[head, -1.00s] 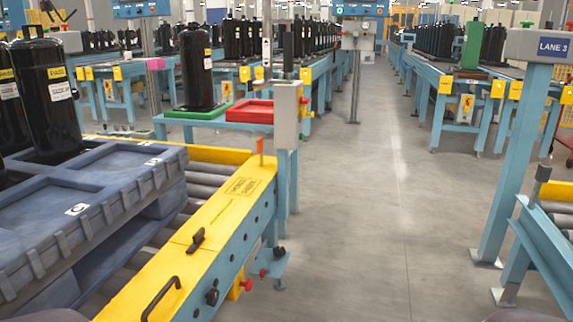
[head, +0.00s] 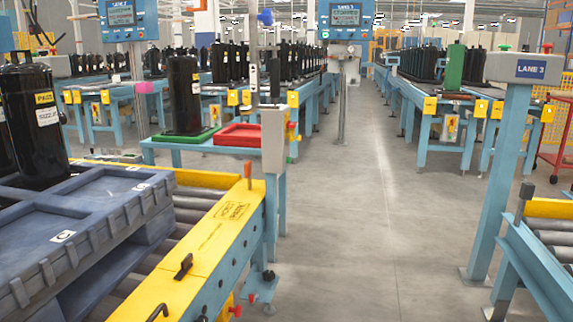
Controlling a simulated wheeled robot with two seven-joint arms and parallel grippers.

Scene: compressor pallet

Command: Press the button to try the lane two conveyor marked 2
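No button marked 2 can be made out. A blue control panel with a screen (head: 121,14) stands on a pole at the upper left, and a similar panel (head: 346,15) stands at top centre; their small lettering is hard to read. A roller conveyor with a yellow rail (head: 200,255) runs along the lower left, carrying a blue-grey pallet (head: 110,205) with black compressors (head: 38,125). A grey box on a post (head: 273,138) stands at the conveyor's far end; no button shows on its near face. Neither of my grippers is in view.
A red tray (head: 240,134) and green tray (head: 187,137) sit on a blue table. The grey floor aisle (head: 370,220) is clear.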

